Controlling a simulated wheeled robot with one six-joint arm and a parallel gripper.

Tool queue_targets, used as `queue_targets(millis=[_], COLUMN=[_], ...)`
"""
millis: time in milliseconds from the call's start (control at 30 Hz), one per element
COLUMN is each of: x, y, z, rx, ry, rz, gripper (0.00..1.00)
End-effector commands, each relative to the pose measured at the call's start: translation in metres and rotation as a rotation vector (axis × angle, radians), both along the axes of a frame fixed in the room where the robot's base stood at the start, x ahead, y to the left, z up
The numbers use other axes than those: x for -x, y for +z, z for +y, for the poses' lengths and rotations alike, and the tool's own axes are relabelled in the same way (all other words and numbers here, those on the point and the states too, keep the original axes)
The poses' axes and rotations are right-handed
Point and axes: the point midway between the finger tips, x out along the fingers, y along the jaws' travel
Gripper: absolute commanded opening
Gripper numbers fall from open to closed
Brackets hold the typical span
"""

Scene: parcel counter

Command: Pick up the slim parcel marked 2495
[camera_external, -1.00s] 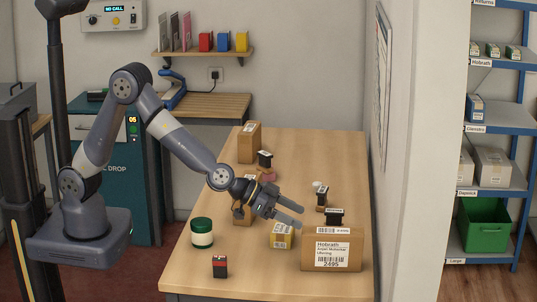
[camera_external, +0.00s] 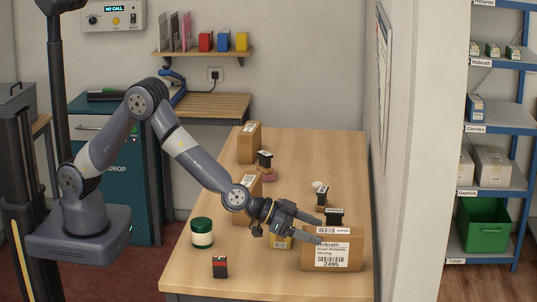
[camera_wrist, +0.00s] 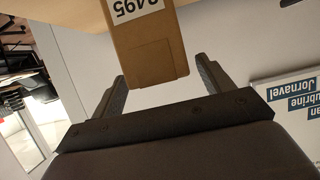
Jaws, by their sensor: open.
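The slim parcel marked 2495 (camera_external: 335,254) is a brown cardboard box with a white label, standing upright at the front right of the counter. In the wrist view the parcel (camera_wrist: 152,50) shows upside down, its end between and just beyond the two fingers. My gripper (camera_external: 316,225) is open at the parcel's upper left, with the fingers pointing toward it. In the wrist view my gripper (camera_wrist: 160,85) is open and empty, one finger on each side of the parcel's line. I cannot tell whether a finger touches it.
A green-lidded jar (camera_external: 202,233) and a small dark box (camera_external: 220,267) are at the left. A wall (camera_external: 420,150) borders the counter's right side.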

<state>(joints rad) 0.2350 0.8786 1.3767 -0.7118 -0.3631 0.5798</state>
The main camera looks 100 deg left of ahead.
Motion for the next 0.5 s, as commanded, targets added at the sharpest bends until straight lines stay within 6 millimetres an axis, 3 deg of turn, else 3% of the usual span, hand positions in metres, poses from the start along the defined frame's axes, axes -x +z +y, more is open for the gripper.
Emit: queue_targets(millis=[200,500], x=[-0.025,-0.031], y=[-0.007,-0.010], z=[0.002,0.003], rx=[0.000,0.000], ry=[0.000,-0.001], rz=[0.001,0.000], gripper=[0.75,0.75])
